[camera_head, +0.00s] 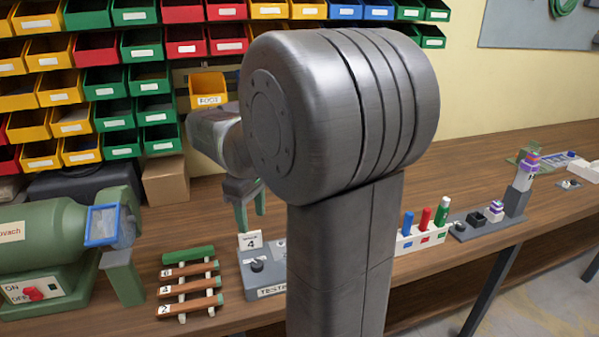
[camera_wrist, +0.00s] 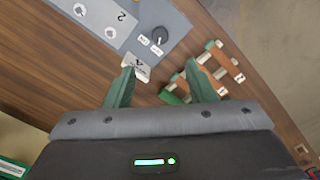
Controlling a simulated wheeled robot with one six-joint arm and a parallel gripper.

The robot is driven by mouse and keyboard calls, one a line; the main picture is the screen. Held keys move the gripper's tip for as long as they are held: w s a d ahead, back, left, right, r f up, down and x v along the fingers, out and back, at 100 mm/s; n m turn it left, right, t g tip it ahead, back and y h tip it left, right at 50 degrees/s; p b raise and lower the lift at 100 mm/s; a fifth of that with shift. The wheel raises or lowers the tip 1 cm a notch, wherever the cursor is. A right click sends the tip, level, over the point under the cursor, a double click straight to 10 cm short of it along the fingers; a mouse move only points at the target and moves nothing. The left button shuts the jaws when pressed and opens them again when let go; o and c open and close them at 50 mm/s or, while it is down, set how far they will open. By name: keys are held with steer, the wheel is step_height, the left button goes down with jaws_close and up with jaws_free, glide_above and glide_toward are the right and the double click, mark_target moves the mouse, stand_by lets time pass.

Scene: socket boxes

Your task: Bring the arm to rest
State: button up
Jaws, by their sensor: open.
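My gripper (camera_wrist: 158,82) shows in the wrist view with two green fingers spread apart and nothing between them. In the head view my gripper (camera_head: 246,206) hangs above the workbench, partly hidden behind my own grey arm. The arm is raised, and its large joint fills the middle of the head view. Below the gripper stand a grey tester box (camera_head: 262,264) with a black knob and a white card marked 4 (camera_head: 250,241). The fingers are apart from both as far as I can tell.
A wooden rack (camera_head: 188,290) with numbered rungs stands left of the tester. A green grinder-like machine (camera_head: 45,240) is at far left. Coloured bins (camera_head: 140,45) cover the back wall. The bench (camera_head: 225,318) has bare wood at its front.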

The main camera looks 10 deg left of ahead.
mark_target(257, 263)
steer(key=shift+f, duration=0.1)
step_height(257, 263, down, 14)
steer(key=shift+r+b, duration=0.15)
steer(key=shift+b, duration=0.45)
